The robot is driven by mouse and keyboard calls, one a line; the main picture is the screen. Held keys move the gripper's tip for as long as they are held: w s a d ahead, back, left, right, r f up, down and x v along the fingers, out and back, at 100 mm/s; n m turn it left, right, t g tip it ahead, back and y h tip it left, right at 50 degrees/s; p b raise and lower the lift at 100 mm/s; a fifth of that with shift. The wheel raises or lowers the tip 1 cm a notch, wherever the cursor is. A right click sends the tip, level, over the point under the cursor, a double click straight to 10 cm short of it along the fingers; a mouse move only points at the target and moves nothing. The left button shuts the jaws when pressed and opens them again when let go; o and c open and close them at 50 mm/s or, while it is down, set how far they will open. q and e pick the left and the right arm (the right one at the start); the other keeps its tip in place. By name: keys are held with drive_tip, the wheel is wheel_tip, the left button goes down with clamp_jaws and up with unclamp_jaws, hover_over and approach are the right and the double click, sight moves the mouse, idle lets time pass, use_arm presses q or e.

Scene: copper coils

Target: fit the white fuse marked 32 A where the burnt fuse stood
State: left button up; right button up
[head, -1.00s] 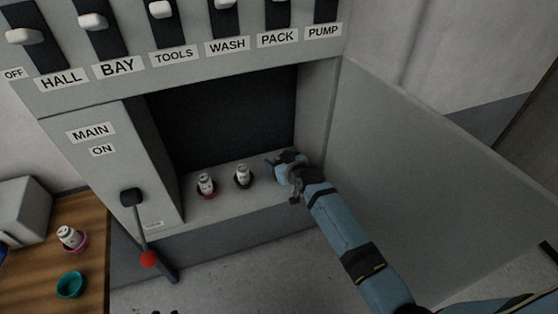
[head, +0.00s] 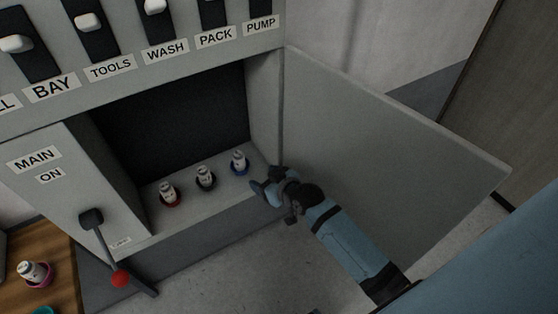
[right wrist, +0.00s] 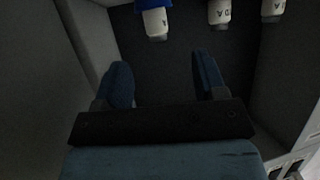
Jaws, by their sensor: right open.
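Three white fuses stand upright in a row on the cabinet shelf in the head view: one in a red holder (head: 168,190), one in a black holder (head: 205,175), one in a blue holder (head: 239,160). Their ratings are too small to read. Another white fuse (head: 33,270) stands in a pink cup on the wooden bench. My right gripper (head: 262,189) is just in front of the blue-holder fuse, apart from it. In the right wrist view its fingers (right wrist: 161,78) are open and empty, with that fuse (right wrist: 155,23) beyond them. My left gripper is out of view.
The open cabinet door (head: 390,155) stands right of my right arm. A teal cup (head: 42,310) is on the bench (head: 60,265). Labelled switches (head: 90,22) line the top.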

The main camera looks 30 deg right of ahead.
drive_tip(key=s+a+f+g, duration=0.1)
drive_tip(key=s+f, duration=0.2)
drive_tip(key=s, duration=0.7)
drive_tip(key=s+a+f+g, duration=0.1)
drive_tip(key=s+f, duration=0.3)
drive_tip(key=s, duration=0.7)
drive_tip(key=shift+a+f, duration=0.25)
drive_tip(key=shift+a, duration=0.2)
